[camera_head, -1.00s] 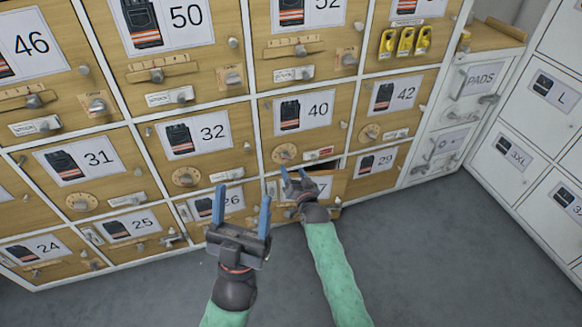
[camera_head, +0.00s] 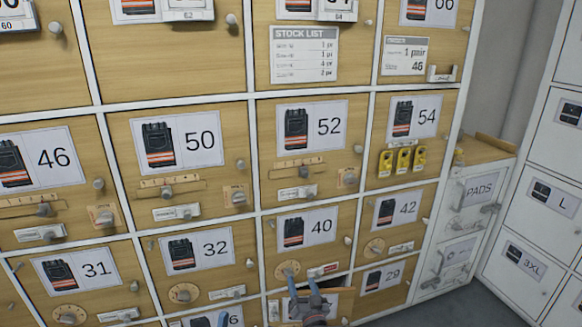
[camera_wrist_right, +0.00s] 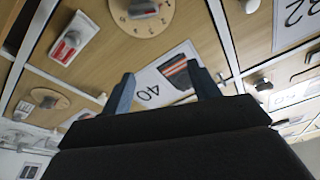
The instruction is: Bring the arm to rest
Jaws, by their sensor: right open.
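My right gripper (camera_head: 303,285) shows at the bottom of the head view, in front of the partly open compartment (camera_head: 343,299) below door 40. Its two blue fingers are apart with nothing seen between them. The right wrist view shows the same open fingers (camera_wrist_right: 163,88) with door 40 (camera_wrist_right: 112,50) behind them. Whether the fingers touch the compartment front cannot be told. Of my left gripper (camera_head: 222,320), only a blue fingertip shows at the bottom edge, in front of the lower doors; the rest is out of view.
A wall of numbered wooden doors with knobs, dials and latches fills the head view, including door 50 (camera_head: 180,145) and door 52 (camera_head: 309,130). Yellow tags (camera_head: 403,161) hang below number 54. A white PADS cabinet (camera_head: 470,205) and white lockers (camera_head: 525,230) stand at right. Little floor shows.

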